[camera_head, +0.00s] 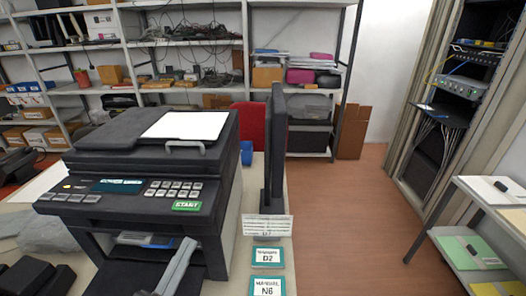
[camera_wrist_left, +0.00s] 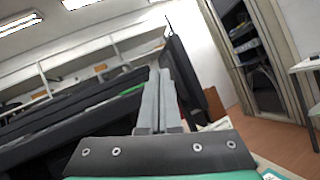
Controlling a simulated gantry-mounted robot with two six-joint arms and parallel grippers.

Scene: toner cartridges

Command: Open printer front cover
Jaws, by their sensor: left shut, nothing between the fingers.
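The dark printer (camera_head: 215,190) stands on the table at the left of the head view, with a green START button on its sloped control panel. Below the panel is a front opening with something white and blue inside. A dark flat panel (camera_head: 110,276) lies low in front of it; I cannot tell whether this is the front cover. My left gripper (camera_head: 189,245) is at the printer's front, near the right side of the opening. Its grey fingers are shut and empty in the left wrist view (camera_wrist_left: 161,80), beside the printer's dark body (camera_wrist_left: 70,125). My right gripper is out of view.
A dark upright screen (camera_head: 275,150) stands right of the printer. Labelled cards D2 (camera_head: 267,256) and N6 (camera_head: 266,287) lie at the table's right edge. Dark objects (camera_head: 30,277) lie at the bottom left.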

